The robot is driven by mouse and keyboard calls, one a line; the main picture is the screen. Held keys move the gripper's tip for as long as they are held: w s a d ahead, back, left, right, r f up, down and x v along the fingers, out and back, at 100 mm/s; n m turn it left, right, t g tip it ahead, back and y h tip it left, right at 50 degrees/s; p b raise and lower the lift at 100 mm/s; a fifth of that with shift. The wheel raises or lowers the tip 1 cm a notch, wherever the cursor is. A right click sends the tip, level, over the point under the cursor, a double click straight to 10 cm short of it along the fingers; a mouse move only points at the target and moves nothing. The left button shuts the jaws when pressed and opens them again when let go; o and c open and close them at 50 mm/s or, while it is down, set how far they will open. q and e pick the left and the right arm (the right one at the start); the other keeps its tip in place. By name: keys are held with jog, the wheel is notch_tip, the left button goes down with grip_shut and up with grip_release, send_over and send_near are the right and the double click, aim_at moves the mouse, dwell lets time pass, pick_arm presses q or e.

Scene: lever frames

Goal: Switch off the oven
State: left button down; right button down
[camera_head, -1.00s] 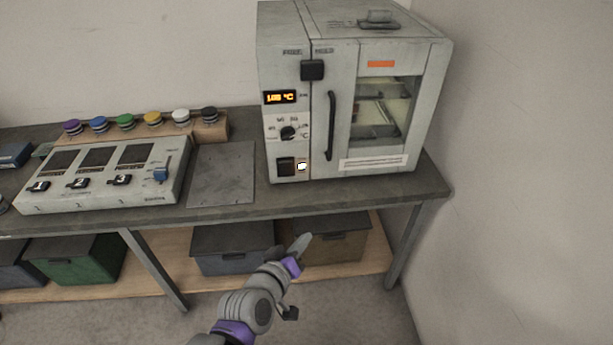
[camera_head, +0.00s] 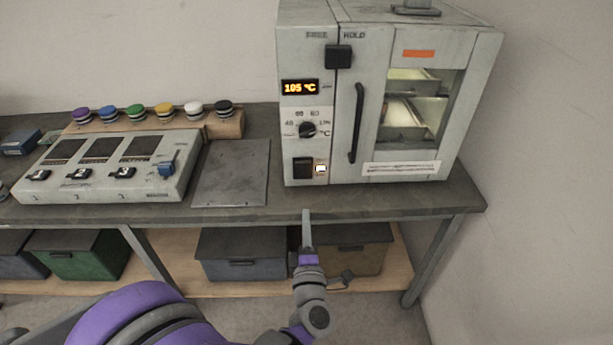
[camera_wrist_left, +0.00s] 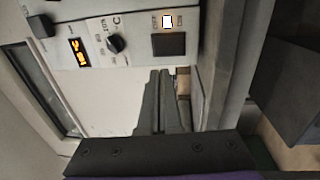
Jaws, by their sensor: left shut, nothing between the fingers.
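The oven (camera_head: 300,62) is a grey-white cabinet at the back right of the bench. Its orange display (camera_head: 300,87) reads 105 °C. Below are a black dial (camera_head: 307,130), a black rocker switch (camera_head: 302,168) and a small lit white lamp (camera_head: 320,168) to the right of the switch. My left gripper (camera_head: 307,215) is shut and empty, pointing up at the bench's front edge, below the switch and apart from it. In the left wrist view the fingers (camera_wrist_left: 165,100) are near the switch (camera_wrist_left: 168,44), with the lamp (camera_wrist_left: 167,20) lit. My right gripper is out of view.
A control box (camera_head: 100,165) with sliders stands on the bench (camera_head: 400,203) at left. A flat metal plate (camera_head: 232,175) lies between it and the oven. Coloured knobs line a wooden strip (camera_head: 225,127) behind. Bins sit on the lower shelf. A wall (camera_head: 550,150) closes the right.

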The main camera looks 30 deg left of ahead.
aim_at(304, 166)
pick_arm(q)
jog(key=x, duration=1.4)
jog(key=shift+p, duration=0.3)
jog(key=shift+w, duration=0.1)
jog(key=shift+r, duration=0.1)
jog(key=shift+w+a+r, duration=0.1)
jog(key=shift+w, duration=0.05)
